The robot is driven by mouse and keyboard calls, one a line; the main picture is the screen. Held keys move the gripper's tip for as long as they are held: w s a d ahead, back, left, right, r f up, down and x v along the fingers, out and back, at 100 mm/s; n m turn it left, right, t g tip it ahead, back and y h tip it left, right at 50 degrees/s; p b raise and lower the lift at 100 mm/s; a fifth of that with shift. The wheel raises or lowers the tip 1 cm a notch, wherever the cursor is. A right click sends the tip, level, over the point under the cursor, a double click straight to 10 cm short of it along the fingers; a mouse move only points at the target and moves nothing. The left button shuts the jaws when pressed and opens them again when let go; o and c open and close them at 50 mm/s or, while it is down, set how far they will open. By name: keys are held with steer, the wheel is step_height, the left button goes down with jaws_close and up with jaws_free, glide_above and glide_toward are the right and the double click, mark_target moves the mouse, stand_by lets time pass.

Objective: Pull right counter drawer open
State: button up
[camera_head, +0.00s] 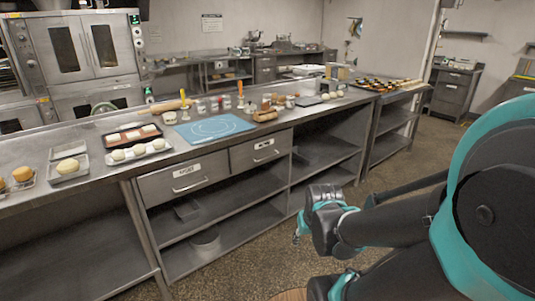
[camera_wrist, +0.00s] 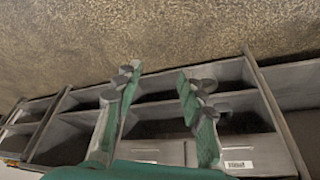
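The right counter drawer (camera_head: 262,152) is a grey metal front with a white label and a bar handle, under the worktop. It looks shut. In the wrist view, which is upside down, this drawer (camera_wrist: 170,153) shows low in the middle, partly behind the fingers. The left drawer (camera_head: 185,183), also labelled, looks shut; it shows at the lower right of the wrist view (camera_wrist: 237,155). My gripper (camera_head: 301,235) hangs over the floor in front of the counter, apart from both drawers. Its two green fingers (camera_wrist: 157,82) are spread and nothing is between them.
The counter (camera_head: 105,178) carries a blue mat (camera_head: 212,129), dough trays (camera_head: 138,145), jars and a rolling pin. The floor (camera_head: 270,262) before the counter is clear.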

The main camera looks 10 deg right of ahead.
steer(key=shift+c, duration=1.1)
steer(key=w+a+r+m+t+y, duration=0.2)
steer(key=w+m+y, duration=0.1)
steer(key=w, duration=1.3)
steer(key=w+a+r+m+t+y, duration=0.1)
steer(key=w+a+r+m+y, duration=0.15)
steer(key=w, duration=1.25)
steer(key=m+t+y, duration=0.3)
steer(key=m+t, duration=0.3)
glide_toward(269, 157)
steer(key=shift+h, duration=0.25)
steer(key=x, duration=1)
steer(key=shift+w+f, duration=0.1)
steer(key=shift+w, duration=0.25)
jaws_close()
